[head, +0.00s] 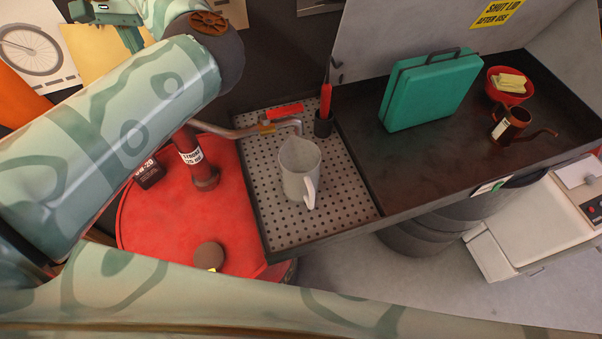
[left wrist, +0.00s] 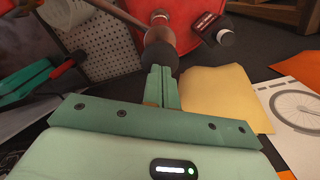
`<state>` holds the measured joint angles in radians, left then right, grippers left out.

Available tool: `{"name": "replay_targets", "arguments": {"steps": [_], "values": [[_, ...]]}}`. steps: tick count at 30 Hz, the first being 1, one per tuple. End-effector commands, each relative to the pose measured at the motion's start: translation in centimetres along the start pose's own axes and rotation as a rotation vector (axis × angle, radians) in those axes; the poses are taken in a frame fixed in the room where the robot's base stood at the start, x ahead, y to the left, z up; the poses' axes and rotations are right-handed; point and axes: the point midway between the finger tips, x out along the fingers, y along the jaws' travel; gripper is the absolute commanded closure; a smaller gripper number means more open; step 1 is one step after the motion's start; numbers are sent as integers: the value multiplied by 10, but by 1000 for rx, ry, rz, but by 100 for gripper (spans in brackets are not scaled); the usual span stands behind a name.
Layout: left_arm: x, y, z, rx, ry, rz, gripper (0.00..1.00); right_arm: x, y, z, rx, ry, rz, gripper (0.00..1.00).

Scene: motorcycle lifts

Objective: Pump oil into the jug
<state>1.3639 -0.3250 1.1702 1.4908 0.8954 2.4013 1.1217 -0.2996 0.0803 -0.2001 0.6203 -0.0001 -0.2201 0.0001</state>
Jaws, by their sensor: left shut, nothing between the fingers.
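The grey jug (head: 299,171) stands upright on the perforated tray (head: 345,200), its mouth under the end of the pump's metal spout (head: 240,131). Its inside cannot be made out. The red-brown pump (head: 203,171) rises from the red drum (head: 150,225); its upper part is hidden behind my left arm. In the left wrist view, the pump's dark knob (left wrist: 160,59) is just beyond the tips of my left gripper (left wrist: 161,72). That gripper (head: 131,38) is shut and empty; whether it touches the knob is unclear. My right gripper is out of view.
A red-handled tool (head: 326,98) stands in a dark holder behind the jug. A green case (head: 430,89), a red bowl (head: 505,91) and a brown oil can (head: 511,124) occupy the dark bench to the right. A dark cap (head: 209,256) sits on the drum. My arm crosses the foreground.

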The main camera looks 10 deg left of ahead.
Motion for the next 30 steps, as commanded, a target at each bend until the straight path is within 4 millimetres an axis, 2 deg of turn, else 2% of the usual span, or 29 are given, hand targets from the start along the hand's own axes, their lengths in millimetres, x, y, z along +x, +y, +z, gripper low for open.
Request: {"name": "replay_targets", "arguments": {"steps": [30], "values": [[37,0,0,-1,-2,0,100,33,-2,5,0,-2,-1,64]]}}
